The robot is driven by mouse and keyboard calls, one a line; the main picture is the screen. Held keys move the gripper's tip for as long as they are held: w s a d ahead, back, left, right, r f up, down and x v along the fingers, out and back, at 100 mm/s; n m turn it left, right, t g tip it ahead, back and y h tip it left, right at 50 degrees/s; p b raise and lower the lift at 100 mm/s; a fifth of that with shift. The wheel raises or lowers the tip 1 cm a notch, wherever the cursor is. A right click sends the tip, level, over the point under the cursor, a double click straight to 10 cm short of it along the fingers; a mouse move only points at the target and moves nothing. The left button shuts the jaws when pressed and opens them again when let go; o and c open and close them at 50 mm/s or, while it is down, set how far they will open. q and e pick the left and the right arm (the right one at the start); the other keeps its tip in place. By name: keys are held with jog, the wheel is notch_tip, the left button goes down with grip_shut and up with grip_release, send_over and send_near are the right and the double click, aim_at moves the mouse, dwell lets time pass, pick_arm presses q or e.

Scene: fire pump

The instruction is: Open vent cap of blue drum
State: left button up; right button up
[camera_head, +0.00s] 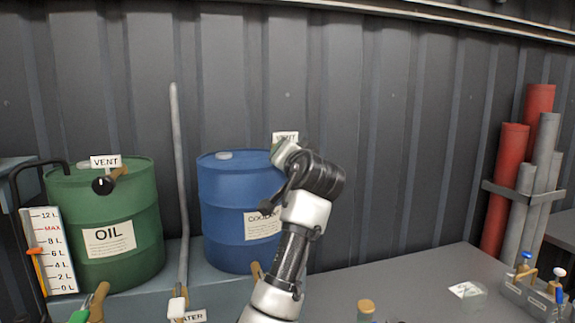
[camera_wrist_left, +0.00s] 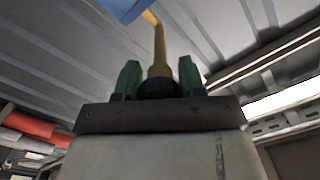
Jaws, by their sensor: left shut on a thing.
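The blue drum (camera_head: 230,205) stands on a grey bench left of centre, and a blue corner (camera_wrist_left: 122,8) shows at the top of the left wrist view. Its white VENT sign (camera_head: 285,136) is partly covered by my arm. My left gripper (camera_wrist_left: 158,80) is at the drum's upper right edge, its green fingers on either side of a dark rounded cap (camera_wrist_left: 158,88). The gripper is shut on this cap. A brass pipe (camera_wrist_left: 160,45) rises from behind the cap and bends toward the drum. In the head view my wrist hides the cap. My right gripper is out of view.
A green OIL drum (camera_head: 110,215) with its own vent cap (camera_head: 103,185) stands at left beside a level gauge (camera_head: 50,250). A grey upright pipe (camera_head: 180,180) stands between the drums. Red and grey tubes (camera_head: 510,190) lean at right. The middle bench top is mostly clear.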

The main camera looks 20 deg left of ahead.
pick_arm(q)
jog(key=shift+d+f+n+b, duration=0.1)
jog(key=shift+n+b, duration=0.15)
jog(key=shift+n, duration=0.5)
jog(key=shift+a+f+n+b, duration=0.15)
jog(key=shift+n+b, duration=0.15)
jog(key=shift+n, duration=0.5)
jog(key=shift+d+f+n+b, duration=0.15)
jog(key=shift+n+b, duration=0.1)
jog(key=shift+n, duration=0.5)
jog(key=shift+r, duration=0.1)
jog(key=o, duration=0.7)
jog(key=shift+o, duration=1.2)
jog(key=shift+r, duration=0.2)
